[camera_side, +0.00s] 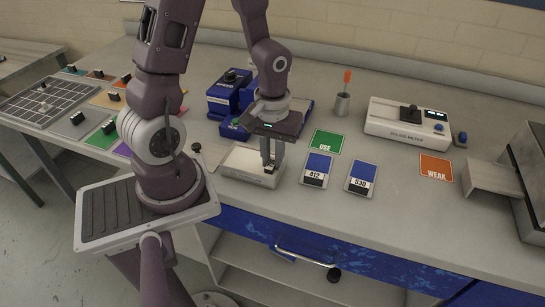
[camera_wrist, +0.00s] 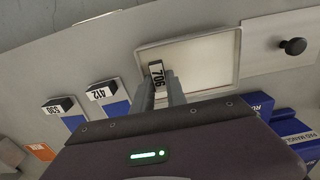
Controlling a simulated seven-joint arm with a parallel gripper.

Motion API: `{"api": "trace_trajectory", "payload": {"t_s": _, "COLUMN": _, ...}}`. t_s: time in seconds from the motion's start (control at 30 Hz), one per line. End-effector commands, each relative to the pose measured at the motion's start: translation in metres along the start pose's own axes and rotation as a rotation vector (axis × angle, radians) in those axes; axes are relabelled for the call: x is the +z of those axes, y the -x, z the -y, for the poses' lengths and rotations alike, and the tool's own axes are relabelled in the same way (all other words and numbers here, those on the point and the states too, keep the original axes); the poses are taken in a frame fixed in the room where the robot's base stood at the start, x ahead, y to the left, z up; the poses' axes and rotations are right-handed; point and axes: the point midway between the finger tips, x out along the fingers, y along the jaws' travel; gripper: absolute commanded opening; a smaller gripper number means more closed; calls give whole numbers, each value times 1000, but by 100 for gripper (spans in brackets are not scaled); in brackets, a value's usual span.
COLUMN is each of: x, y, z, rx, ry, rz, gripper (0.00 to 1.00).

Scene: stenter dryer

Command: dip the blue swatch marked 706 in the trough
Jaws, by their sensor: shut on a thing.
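My gripper (camera_side: 270,152) is at the trough (camera_side: 244,176), a shallow white tray, over its right part in the side view. In the wrist view the fingers (camera_wrist: 168,88) are shut on the black block of the swatch marked 706 (camera_wrist: 157,75). The block is near one side edge of the trough (camera_wrist: 215,36). The swatch's blue part is hidden by the fingers, and I cannot tell whether it touches the liquid. The blue swatches 412 (camera_side: 317,167) and 530 (camera_side: 361,177) lie on the bench right of the trough.
A green USE card (camera_side: 327,142) and an orange WEAK card (camera_side: 436,167) lie on the bench. A cup with an orange-handled tool (camera_side: 343,101), a white meter (camera_side: 408,121) and a blue machine (camera_side: 229,94) stand farther back. A black knob (camera_wrist: 293,46) is beside the trough.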

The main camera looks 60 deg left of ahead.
Motion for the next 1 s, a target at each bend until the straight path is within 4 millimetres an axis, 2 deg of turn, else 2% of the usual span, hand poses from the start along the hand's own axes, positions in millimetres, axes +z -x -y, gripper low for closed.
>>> {"api": "trace_trajectory", "payload": {"t_s": 0.3, "x": -1, "y": 2, "z": -1, "rx": 3, "ry": 0, "rz": -4, "gripper": 0}}
{"api": "trace_trajectory", "payload": {"t_s": 0.8, "x": -2, "y": 41, "z": 0, "rx": 2, "ry": 2, "rz": -5, "gripper": 0}}
{"api": "trace_trajectory", "payload": {"t_s": 1.0, "x": 0, "y": 50, "z": 0, "rx": 1, "ry": -1, "rz": -2, "gripper": 0}}
